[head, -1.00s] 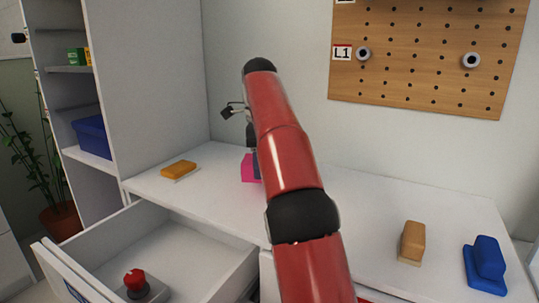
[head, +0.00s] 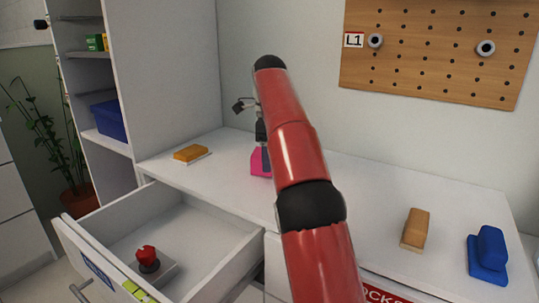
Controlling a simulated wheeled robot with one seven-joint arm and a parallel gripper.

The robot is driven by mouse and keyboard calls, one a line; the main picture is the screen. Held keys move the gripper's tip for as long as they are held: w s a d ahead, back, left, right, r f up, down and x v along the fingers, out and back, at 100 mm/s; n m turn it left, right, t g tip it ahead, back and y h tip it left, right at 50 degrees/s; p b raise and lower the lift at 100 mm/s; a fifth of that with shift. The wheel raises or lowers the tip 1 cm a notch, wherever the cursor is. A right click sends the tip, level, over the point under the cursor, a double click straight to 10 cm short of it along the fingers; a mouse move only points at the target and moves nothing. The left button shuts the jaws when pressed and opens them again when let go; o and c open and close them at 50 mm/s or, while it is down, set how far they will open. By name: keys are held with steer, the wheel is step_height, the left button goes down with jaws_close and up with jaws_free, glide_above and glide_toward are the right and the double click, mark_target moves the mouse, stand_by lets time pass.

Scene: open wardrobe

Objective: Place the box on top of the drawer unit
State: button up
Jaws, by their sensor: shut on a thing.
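The pink box (head: 260,164) shows at the back middle of the drawer unit's white top (head: 338,195). My gripper (head: 264,148) points down from above and is shut on the box. My red arm hides part of the gripper and the right side of the box. The box appears to be at or just above the top surface; I cannot tell whether it touches. The drawer unit has its left drawer (head: 195,245) pulled open.
An orange sponge-like block (head: 191,153) lies left of the box. A tan block (head: 415,229) and a blue object (head: 488,255) stand at the right. A red-knobbed object (head: 148,259) sits in the open drawer. A tall shelf cabinet (head: 170,80) rises at the left.

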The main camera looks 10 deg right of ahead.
steer(key=shift+f+b, duration=0.3)
steer(key=shift+f, duration=0.15)
steer(key=o, duration=1.1)
